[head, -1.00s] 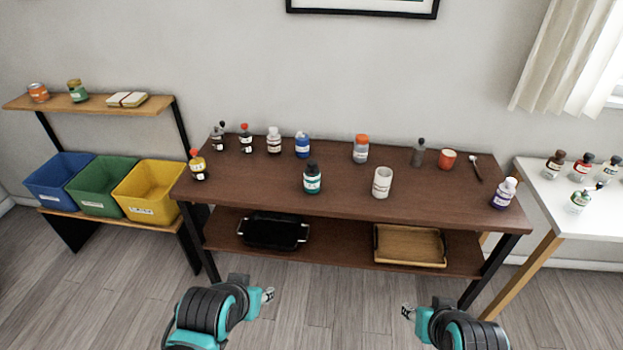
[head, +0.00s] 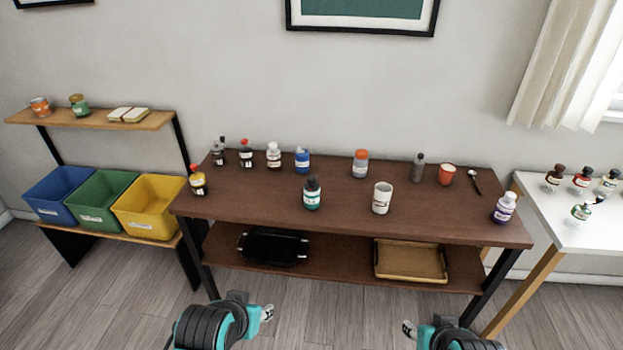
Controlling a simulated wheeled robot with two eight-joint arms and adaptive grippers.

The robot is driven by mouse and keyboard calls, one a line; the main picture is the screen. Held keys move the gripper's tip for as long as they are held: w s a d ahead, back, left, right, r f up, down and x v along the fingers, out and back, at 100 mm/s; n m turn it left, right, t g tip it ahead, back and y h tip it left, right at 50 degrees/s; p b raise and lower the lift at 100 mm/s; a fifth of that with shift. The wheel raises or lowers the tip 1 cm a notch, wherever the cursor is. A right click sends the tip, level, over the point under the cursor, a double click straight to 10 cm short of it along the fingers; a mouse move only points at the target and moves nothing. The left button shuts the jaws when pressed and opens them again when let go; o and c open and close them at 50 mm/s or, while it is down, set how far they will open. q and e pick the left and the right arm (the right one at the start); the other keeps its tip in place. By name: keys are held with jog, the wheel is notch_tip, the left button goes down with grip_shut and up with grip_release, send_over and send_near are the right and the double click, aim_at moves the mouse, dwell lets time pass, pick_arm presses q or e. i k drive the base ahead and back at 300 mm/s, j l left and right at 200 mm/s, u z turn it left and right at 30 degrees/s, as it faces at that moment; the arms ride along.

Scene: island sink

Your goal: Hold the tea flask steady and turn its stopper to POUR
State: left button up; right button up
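Several labelled bottles and flasks stand on the brown table; the labels are too small to read, so I cannot tell which is the tea flask. A teal bottle with a dark top (head: 312,193) stands near the middle front. A blue bottle (head: 302,160), a white bottle (head: 274,156) and a grey bottle with an orange top (head: 360,164) stand behind it. A purple-and-white bottle (head: 504,209) is at the right front. My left gripper (head: 267,313) and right gripper (head: 408,328) are low in front of the table, apart from everything; their finger opening is unclear.
The brown table (head: 250,205) has a lower shelf with a black tray (head: 273,247) and a wooden tray (head: 410,262). A white cup (head: 382,198) and red cup (head: 446,175) stand on top. Bins fill the left rack; a white table (head: 590,235) is at right.

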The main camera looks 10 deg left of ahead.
aim_at(312, 185)
jog(key=i+l+u, duration=0.1)
jog(key=i+l, duration=0.15)
jog(key=i+l+u, duration=0.1)
jog(key=i+l, duration=0.2)
jog(key=l, duration=0.15)
jog(key=i+l+u, duration=0.1)
jog(key=l, duration=0.25)
jog(key=i+l+u, duration=0.1)
jog(key=i+l, duration=0.25)
